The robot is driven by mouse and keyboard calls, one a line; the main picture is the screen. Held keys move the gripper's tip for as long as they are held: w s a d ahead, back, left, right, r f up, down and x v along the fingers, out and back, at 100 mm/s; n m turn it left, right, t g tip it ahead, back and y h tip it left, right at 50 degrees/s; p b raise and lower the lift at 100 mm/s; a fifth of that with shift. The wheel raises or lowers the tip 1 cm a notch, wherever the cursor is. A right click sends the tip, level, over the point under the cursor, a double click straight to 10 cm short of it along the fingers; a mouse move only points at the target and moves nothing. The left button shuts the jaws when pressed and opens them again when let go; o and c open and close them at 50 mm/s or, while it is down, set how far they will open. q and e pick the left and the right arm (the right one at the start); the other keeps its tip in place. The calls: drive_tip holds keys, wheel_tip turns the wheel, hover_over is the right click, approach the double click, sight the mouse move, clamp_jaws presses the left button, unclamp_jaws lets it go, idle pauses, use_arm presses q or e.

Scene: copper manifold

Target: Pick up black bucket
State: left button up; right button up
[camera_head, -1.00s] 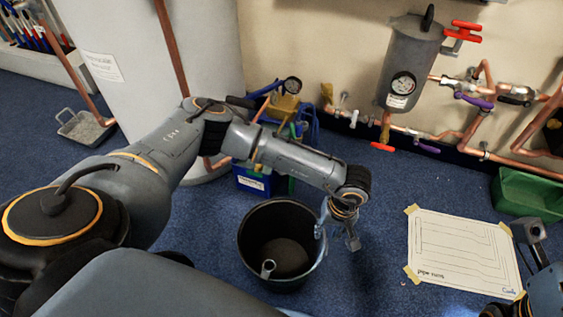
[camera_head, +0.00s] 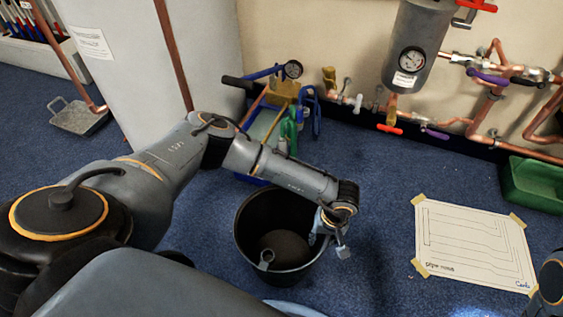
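The black bucket (camera_head: 252,238) stands upright on the blue carpet in the middle of the head view, its open top facing up. A small grey part (camera_head: 267,257) shows at its near inner side. My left gripper (camera_head: 331,236) is at the bucket's right rim, pointing down. Its fingers are spread, one over the inside of the rim and one outside it. A gap shows between the outer finger and the bucket wall, so the gripper looks open. Only a piece of my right arm shows at the right edge; its gripper is not in view.
A white pipe drawing (camera_head: 470,243) is taped to the floor at right, near a green bin (camera_head: 535,185). Copper pipes and a grey tank (camera_head: 417,45) are on the wall. A metal tray (camera_head: 79,119) lies at left.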

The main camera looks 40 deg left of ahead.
use_arm(q)
drive_tip(key=shift+f, duration=0.2)
clamp_jaws()
drive_tip(key=shift+r, duration=0.15)
idle(0.3)
